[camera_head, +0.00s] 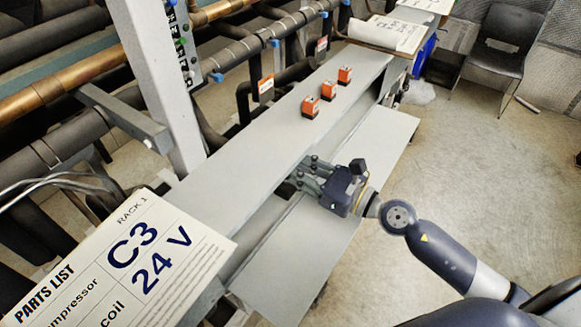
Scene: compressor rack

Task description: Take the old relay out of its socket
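I cannot tell which, if any, is the old relay, and no socket is clearly visible. My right gripper (300,172) comes in from the right, at the shelf's front edge. Its fingers look spread, with nothing seen between them. It is apart from the orange blocks, which are farther back. My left gripper is not in view.
A parts list sign (128,262) reading C3, 24 V fills the lower left. A white post (160,85) with a strip of small coloured parts (182,45) stands behind the shelf, near pipes. A lower grey ledge (300,255) lies in front. White papers (395,33) lie at the far end.

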